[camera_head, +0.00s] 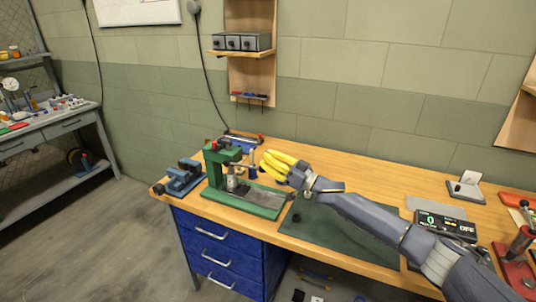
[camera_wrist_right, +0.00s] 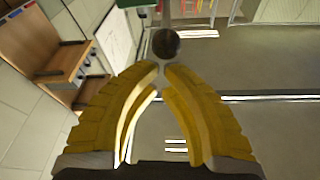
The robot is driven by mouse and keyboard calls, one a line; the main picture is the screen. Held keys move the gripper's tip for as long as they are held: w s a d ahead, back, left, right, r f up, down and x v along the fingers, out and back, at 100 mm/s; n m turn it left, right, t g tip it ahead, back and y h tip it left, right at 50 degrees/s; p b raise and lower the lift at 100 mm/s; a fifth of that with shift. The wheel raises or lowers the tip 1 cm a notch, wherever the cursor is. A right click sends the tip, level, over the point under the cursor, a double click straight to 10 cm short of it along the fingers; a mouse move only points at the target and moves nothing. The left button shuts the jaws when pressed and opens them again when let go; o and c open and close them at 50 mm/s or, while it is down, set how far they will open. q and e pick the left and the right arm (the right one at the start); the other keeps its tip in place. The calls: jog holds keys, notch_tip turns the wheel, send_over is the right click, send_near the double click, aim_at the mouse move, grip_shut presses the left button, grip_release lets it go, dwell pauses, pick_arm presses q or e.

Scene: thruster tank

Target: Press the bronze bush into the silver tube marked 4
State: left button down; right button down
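A green bench press (camera_head: 213,168) stands on the wooden bench (camera_head: 352,168), left of my right gripper. A small silver cylinder (camera_head: 231,182) stands upright under its head; I cannot read any mark on it or tell whether it is the tube marked 4. I cannot make out the bronze bush. My right gripper (camera_head: 268,163), with yellow fingers, is beside the press head. In the right wrist view its fingertips (camera_wrist_right: 161,68) are nearly together with nothing seen between them. A dark round knob (camera_wrist_right: 166,43) is just beyond the tips; contact is unclear. My left gripper is not in view.
A blue vise-like tool (camera_head: 181,177) stands left of the press. A dark green mat (camera_head: 335,232) lies under my right arm. A digital display (camera_head: 445,225) and a red press-like tool (camera_head: 520,245) are at the right. A shelf (camera_head: 242,54) hangs behind.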

jog(key=shift+f, duration=0.15)
jog(key=shift+s+f, duration=0.2)
jog(key=shift+f, duration=0.45)
